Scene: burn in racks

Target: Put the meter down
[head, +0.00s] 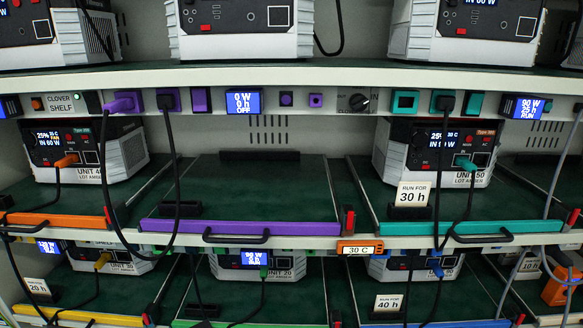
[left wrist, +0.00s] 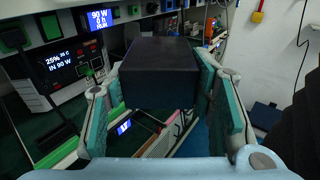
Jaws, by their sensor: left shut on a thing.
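A dark, box-shaped thing, taken to be the meter (left wrist: 160,75), fills the middle of the left wrist view. My left gripper (left wrist: 158,92) is shut on it, with one teal-padded finger along each side. Only plain dark faces of it show; any display on it is hidden. It is held up in front of the racks, and I see no surface touching it. Neither gripper shows in the head view, and my right gripper is in no view.
The purple-edged bay (head: 240,228) is empty of units. Units stand at its left (head: 85,150) and right (head: 437,150). A "RUN FOR 30 h" card (head: 412,194) stands in the teal bay. Black cables (head: 108,200) hang across the shelf fronts. A wall with cables (left wrist: 285,60) is at the right.

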